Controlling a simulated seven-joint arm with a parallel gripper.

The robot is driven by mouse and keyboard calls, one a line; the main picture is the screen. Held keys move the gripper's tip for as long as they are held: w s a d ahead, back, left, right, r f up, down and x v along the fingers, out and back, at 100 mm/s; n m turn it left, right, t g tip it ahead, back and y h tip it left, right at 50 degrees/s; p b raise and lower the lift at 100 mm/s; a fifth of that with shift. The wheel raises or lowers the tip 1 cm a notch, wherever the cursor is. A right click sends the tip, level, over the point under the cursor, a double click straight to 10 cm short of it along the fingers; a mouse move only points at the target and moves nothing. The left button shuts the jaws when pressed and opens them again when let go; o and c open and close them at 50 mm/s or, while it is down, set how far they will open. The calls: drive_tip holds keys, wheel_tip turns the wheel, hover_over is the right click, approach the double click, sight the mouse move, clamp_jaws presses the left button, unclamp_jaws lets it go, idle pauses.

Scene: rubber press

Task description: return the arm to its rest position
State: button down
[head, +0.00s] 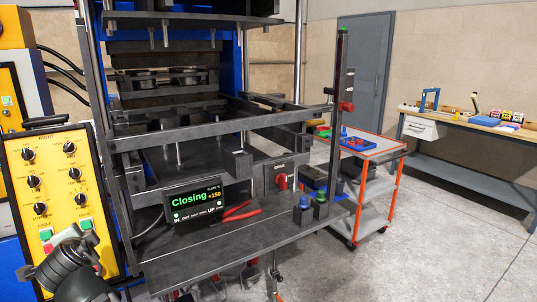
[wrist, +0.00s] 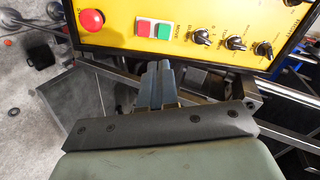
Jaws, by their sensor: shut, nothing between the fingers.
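My gripper (wrist: 160,68) is shut and empty in the wrist view. Its fingers point at the lower edge of the yellow control panel (wrist: 185,48), just below the red square button (wrist: 143,28) and the green square button (wrist: 163,31). I cannot tell whether the fingertips touch the panel; a small gap seems likely. In the head view, a dark part of my arm (head: 75,270) stands at the lower left, in front of the same yellow control panel (head: 50,180). The fingertips are not clear there.
The rubber press (head: 180,130) fills the middle; its display (head: 197,201) reads "Closing". Red-handled pliers (head: 240,214) lie on its front shelf (head: 225,245). An orange-framed cart (head: 398,185) and a workbench (head: 470,128) stand to the right. The floor at lower right is clear.

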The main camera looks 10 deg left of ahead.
drive_tip(key=s+d+f+n+g+h, duration=0.2)
drive_tip(key=d+f+n, duration=0.1)
drive_tip(key=f+n, duration=0.5)
drive_tip(key=s+d+f+n+g+h, duration=0.2)
drive_tip(key=s+d+f+n+g, duration=0.15)
drive_tip(key=f+n, duration=0.45)
drive_tip(key=w+d+f+g+h, duration=0.2)
drive_tip(key=w+d+f+h, duration=0.1)
drive_tip(key=d+f, duration=1)
drive_tip(key=w+d+f+g+h, duration=0.1)
drive_tip(key=w+d+f+h, duration=0.15)
drive_tip(key=d+f, duration=1.05)
drive_tip(key=s+d+f+m+g+h, duration=0.2)
drive_tip(key=d+f+m+g, duration=0.2)
drive_tip(key=d+f, duration=1.5)
drive_tip(key=s+d+f+m+g+y, duration=0.1)
drive_tip(key=s+d+f+m+g, duration=0.1)
drive_tip(key=s+d, duration=0.4)
drive_tip(key=s+d+f+m+g+y, duration=0.1)
drive_tip(key=s+d+f+m, duration=0.3)
drive_tip(key=d, duration=1)
drive_tip(key=shift+s+d+f+m+g, duration=0.35)
drive_tip(key=shift+s+f+g, duration=0.5)
drive_tip(key=shift+s, duration=0.9)
